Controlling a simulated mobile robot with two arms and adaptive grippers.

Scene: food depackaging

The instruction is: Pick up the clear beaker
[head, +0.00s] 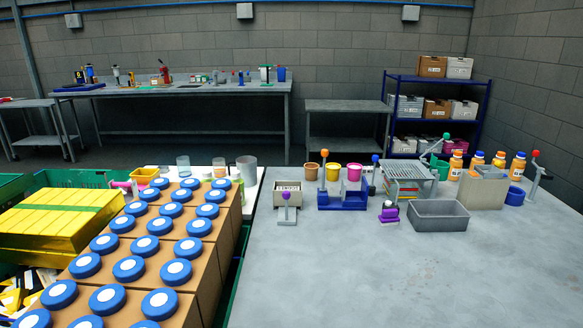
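A clear, bluish beaker (183,166) stands upright at the back of the left work area, behind the blue-lidded jars. A second see-through vessel (220,167) stands to its right, and a larger grey, cloudy cup (247,169) stands right of that. I cannot tell for sure which of these is the clear beaker of the task. The jars in front hide the lower parts of some of these vessels. Neither of my grippers is in view.
Brown boxes of blue-lidded jars (145,245) and a gold package stack (50,222) fill the left front. The grey table (400,280) is clear in front. A grey tray (438,215), a metal rack (405,175) and coloured cups stand at its back.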

